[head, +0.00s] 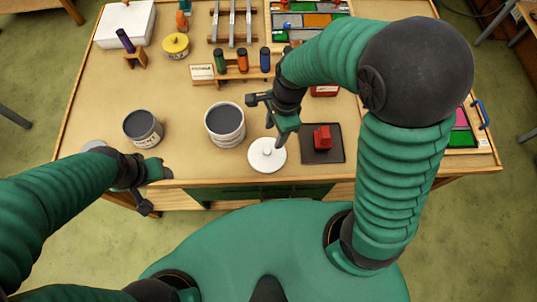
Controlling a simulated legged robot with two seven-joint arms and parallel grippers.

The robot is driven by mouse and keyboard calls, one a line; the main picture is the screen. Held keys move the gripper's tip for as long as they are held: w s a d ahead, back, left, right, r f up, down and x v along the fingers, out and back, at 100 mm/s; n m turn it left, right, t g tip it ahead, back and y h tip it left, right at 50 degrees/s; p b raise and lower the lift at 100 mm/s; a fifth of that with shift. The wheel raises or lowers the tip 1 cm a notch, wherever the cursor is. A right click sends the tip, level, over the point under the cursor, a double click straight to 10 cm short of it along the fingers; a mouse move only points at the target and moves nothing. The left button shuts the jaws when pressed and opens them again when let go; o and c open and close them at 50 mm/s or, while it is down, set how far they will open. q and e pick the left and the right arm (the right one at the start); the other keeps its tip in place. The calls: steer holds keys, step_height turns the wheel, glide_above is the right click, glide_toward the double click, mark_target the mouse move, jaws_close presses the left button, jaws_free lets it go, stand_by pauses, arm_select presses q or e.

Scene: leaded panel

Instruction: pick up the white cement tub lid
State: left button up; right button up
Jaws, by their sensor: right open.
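The white cement tub lid (264,160) lies flat on the table near the front edge, with a small knob at its middle. My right gripper (264,113) is open and empty, above and just behind the lid; its fingers point towards the lid and the open tub. A white tub with dark grey contents (225,122) stands open just left of the lid. My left gripper (155,187) is at the table's front edge on the left, away from the lid; its jaws are too unclear to read.
A second tub with dark contents (143,128) stands to the left. A red block on a dark square mat (333,142) is right of the lid. A rack of coloured bottles (243,66) stands behind. The table (185,100) is clear between the tubs.

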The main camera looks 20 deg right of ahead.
glide_above(267, 151)
steer(key=d, duration=0.2)
steer(key=f, duration=0.6)
steer(key=shift+a+f, duration=0.2)
steer(key=shift+a, duration=0.05)
steer(key=shift+w+d+f, duration=0.1)
steer(key=shift+f, duration=0.25)
steer(key=f, duration=0.2)
steer(key=a+f, duration=0.1)
steer(key=f, duration=0.1)
steer(key=shift+f, duration=0.3)
steer(key=shift+a+f, duration=0.1)
steer(key=shift+a, duration=0.25)
steer(key=c, duration=0.3)
steer(key=shift+d, duration=0.2)
jaws_close()
